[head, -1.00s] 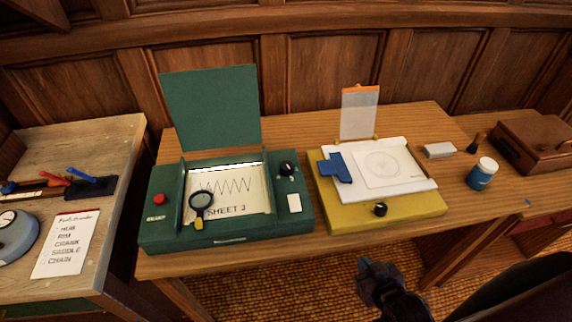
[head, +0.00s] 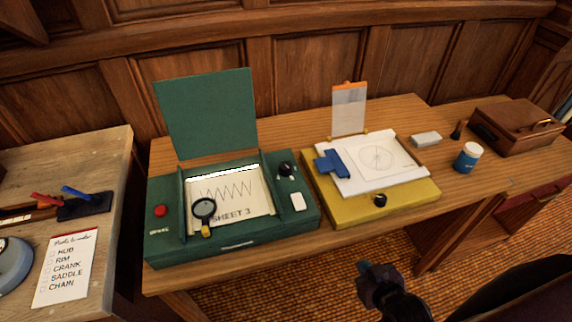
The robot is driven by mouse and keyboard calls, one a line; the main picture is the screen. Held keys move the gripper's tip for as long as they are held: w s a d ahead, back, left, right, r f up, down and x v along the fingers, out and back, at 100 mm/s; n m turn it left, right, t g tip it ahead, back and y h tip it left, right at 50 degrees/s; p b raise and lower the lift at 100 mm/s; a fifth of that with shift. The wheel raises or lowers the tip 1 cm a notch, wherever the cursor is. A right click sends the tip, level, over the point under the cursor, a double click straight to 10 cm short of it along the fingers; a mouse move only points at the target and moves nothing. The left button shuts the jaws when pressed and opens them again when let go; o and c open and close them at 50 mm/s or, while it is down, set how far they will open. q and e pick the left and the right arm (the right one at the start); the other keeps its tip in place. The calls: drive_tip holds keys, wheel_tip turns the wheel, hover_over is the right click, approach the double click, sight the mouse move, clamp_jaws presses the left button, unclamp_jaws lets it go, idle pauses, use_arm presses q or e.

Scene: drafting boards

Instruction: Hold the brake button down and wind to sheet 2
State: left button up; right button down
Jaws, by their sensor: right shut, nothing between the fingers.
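The green drafting box (head: 240,242) stands on the wooden desk with its lid raised at the back. Its window shows a cream sheet (head: 226,193) with a zigzag line and lettering that looks like "SHEET 3". A red button (head: 161,211), which looks like the brake button, is on its left side, with small unreadable lettering below. A black knob (head: 286,169) sits at its upper right. A magnifier (head: 204,210) lies over the window's lower left. My right gripper (head: 364,266) is shut and empty, in front of the desk and apart from both boards. My left gripper is out of view.
A yellow board (head: 415,193) with a drawing, blue clip and black knob (head: 380,200) stands right of the green box. A blue jar (head: 467,158), eraser (head: 426,139) and brown case (head: 515,128) are farther right. A checklist (head: 65,268) lies on the left table.

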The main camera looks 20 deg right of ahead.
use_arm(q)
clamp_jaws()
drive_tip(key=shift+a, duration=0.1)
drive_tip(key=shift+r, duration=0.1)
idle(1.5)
